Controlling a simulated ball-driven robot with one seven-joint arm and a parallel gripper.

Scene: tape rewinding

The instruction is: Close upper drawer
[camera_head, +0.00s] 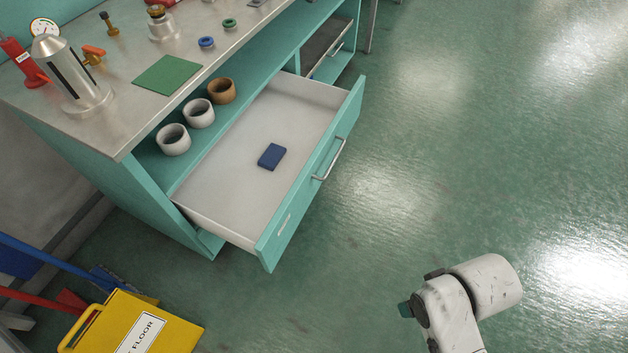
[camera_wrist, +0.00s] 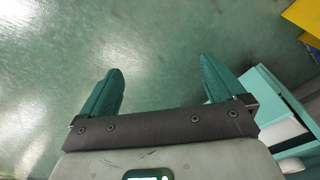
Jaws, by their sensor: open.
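The upper drawer (camera_head: 225,190) is pulled well out of the teal workbench in the head view. Its teal front has a metal bar handle (camera_head: 329,159) on the outer face. A dark blue block (camera_head: 271,156) lies on the drawer's pale floor. My gripper shows in the wrist view (camera_wrist: 160,95) with its two teal fingers spread and nothing between them. In the head view, my arm's end is at the lower right, over the floor and well apart from the drawer. Part of the teal drawer also shows at the wrist view's right edge (camera_wrist: 268,92).
Tape rolls (camera_head: 199,113) stand on the shelf behind the drawer. The worktop (camera_head: 128,83) holds a metal canister (camera_head: 72,75) and a green mat (camera_head: 167,74). A yellow floor sign (camera_head: 135,325) stands at the lower left. The green floor before the drawer is clear.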

